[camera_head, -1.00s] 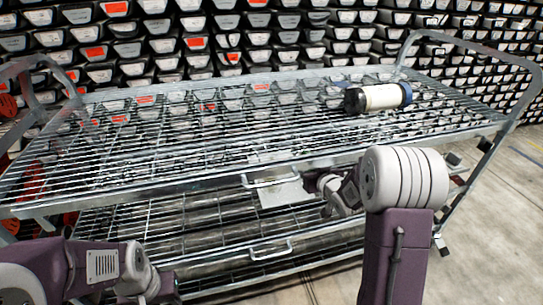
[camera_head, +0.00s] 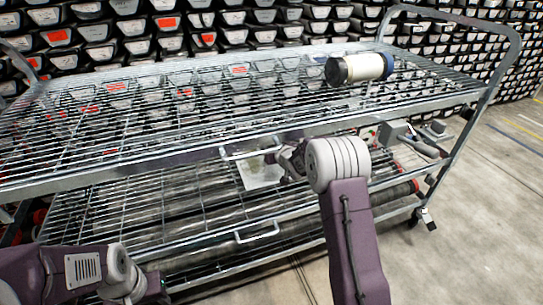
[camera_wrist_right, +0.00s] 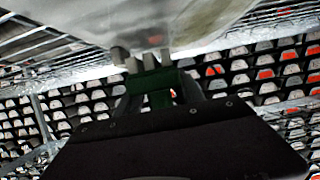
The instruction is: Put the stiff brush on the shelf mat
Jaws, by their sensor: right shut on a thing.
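My right gripper reaches in under the cart's upper shelf (camera_head: 110,165), largely hidden by my own wrist in the head view. In the right wrist view its fingers (camera_wrist_right: 148,62) are shut at a large pale grey, blurred thing (camera_wrist_right: 190,20) that fills the top. I cannot tell whether that is the stiff brush. A pale flat square (camera_head: 262,174), possibly the shelf mat, lies on the lower shelf (camera_head: 130,225) beside the right gripper. My left gripper (camera_head: 160,288) is low at the left, partly hidden; its fingers do not show clearly.
A white cylinder with dark ends (camera_head: 366,67) lies on the upper shelf. A grey object with a handle (camera_head: 412,142) is near the cart's right side. Wire handles (camera_head: 258,233) stick out from the shelf fronts. Stacked core trays (camera_head: 190,30) stand behind; floor is free at right.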

